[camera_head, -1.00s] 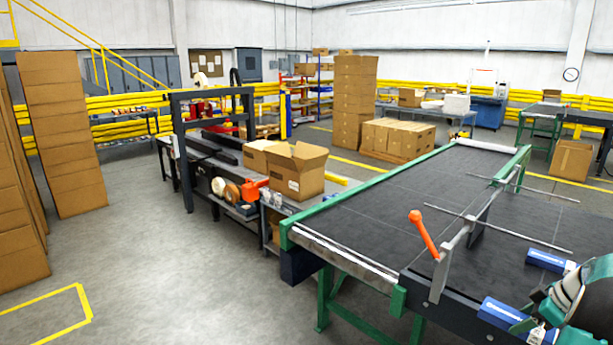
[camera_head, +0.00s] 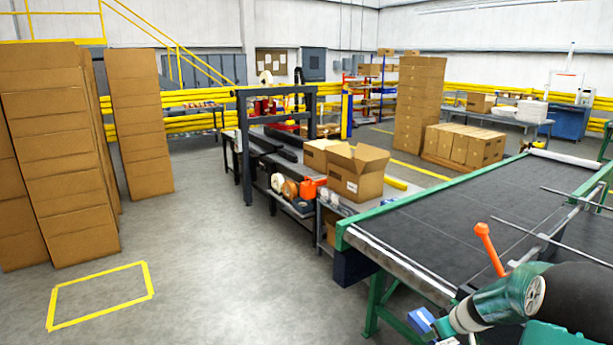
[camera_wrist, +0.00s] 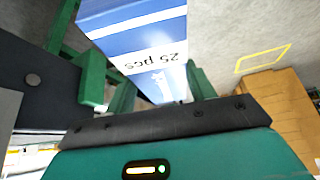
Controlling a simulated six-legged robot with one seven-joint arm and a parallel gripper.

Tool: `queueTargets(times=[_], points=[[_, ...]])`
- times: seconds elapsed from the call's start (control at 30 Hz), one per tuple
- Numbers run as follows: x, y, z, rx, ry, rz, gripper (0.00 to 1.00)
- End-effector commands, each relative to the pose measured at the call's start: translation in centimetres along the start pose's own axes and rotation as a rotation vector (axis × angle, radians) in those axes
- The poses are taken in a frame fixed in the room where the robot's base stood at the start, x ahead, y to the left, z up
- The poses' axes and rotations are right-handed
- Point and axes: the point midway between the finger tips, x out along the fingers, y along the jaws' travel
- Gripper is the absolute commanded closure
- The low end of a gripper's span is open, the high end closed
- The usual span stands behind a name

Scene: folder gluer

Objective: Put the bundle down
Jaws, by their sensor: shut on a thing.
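My gripper (camera_wrist: 146,84) is shut on the bundle (camera_wrist: 142,35), a blue and white block marked "25 pcs", in the wrist view. Its green fingers stand on either side of it. In the head view a blue end of the bundle (camera_head: 421,320) shows at the bottom edge, left of my green arm; most of the rest is out of frame. The grey floor shows beyond the bundle in the wrist view. A yellow outlined rectangle (camera_head: 101,268) lies empty on the floor at lower left; it also shows in the wrist view (camera_wrist: 262,52).
The black conveyor (camera_head: 450,205) with green frame and an orange lever (camera_head: 488,248) stands at right. A workbench with an open carton (camera_head: 357,172) is in the middle. Tall carton stacks (camera_head: 55,150) stand at left behind the rectangle. The floor between is clear.

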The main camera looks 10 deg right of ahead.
Motion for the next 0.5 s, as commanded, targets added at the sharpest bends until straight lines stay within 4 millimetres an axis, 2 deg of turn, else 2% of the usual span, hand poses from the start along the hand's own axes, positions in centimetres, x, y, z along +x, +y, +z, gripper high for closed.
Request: queueTargets(times=[0.03,0.2,0.5], points=[[1.1,-1.8,-0.7,0.003,-0.001,-0.001,0.72],[4.3,-7.1,-2.4,0.035,-0.002,0.017,0.72],[8.6,-17.2,-3.8,0.087,-0.002,0.05,0.72]])
